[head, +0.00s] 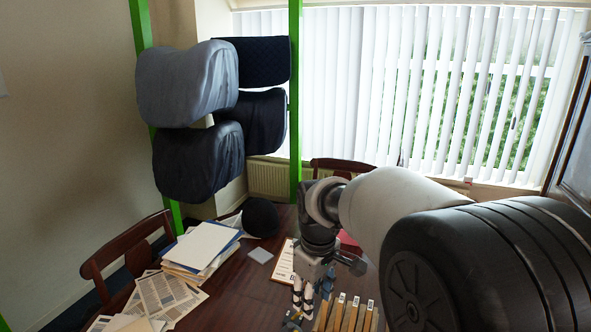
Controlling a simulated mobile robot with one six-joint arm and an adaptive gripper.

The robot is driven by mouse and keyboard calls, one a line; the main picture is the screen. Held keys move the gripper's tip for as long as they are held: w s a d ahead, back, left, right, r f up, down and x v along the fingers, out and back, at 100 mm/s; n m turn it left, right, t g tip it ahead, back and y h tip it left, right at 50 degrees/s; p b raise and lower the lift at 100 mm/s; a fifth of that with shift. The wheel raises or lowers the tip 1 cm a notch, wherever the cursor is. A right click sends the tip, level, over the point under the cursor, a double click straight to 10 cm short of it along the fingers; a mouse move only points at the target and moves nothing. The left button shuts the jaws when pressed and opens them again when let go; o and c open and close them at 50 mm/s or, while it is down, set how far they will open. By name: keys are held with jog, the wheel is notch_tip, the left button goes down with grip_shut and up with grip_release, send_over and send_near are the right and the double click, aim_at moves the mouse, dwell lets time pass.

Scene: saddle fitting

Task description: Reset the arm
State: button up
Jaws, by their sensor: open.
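My gripper (302,306) hangs below the arm's wrist in the lower middle of the head view, over the dark wooden table (232,297). Its fingers point down and are open, with nothing visibly held between them. My arm reaches in from the right and hides part of the table. A row of upright items with pale tops (348,312) stands just right of the gripper. I cannot tell whether the fingers touch anything.
Grey and dark saddle-like pads (187,84) hang between green posts (296,95) behind the table. A wooden chair (126,250) stands left. Blinds cover the window.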

jog(key=s+d+r+m+t, duration=0.1)
jog(key=s+d+r+m, duration=0.25)
jog(key=s, duration=0.65)
jog(key=s+d+r+m+t, duration=0.1)
jog(key=s+d+r+m, duration=0.3)
jog(key=s, duration=0.6)
jog(key=s+d+f+m+t, duration=0.1)
jog(key=s+d+f+m, duration=0.1)
jog(key=s, duration=0.5)
jog(key=shift+d+f+b, duration=0.45)
jog(key=shift+f, duration=0.15)
